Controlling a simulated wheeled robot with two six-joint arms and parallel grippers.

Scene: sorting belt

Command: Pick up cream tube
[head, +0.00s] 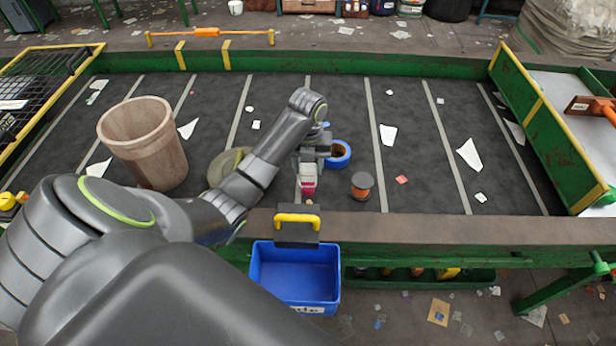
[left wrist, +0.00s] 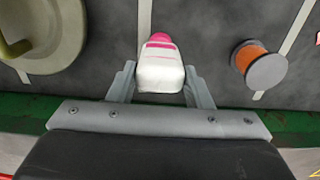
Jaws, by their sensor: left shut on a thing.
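The cream tube (head: 308,181) is white with a pink end and shows at the middle of the belt, near its front edge. It also shows in the left wrist view (left wrist: 160,70), its white end between the fingers and its pink end pointing away. My left gripper (head: 309,160) is over the belt with its fingers on both sides of the tube, and it is shut on it. In the left wrist view the left gripper (left wrist: 160,92) has a finger at each side of the tube's white end. My right gripper is not in view.
A blue tape roll (head: 339,155) and an orange spool (head: 361,187) lie just right of the tube. A round lidded thing (head: 222,168) and a brown bin (head: 146,150) stand left. A blue tray (head: 296,274) hangs at the front. Paper scraps dot the belt.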

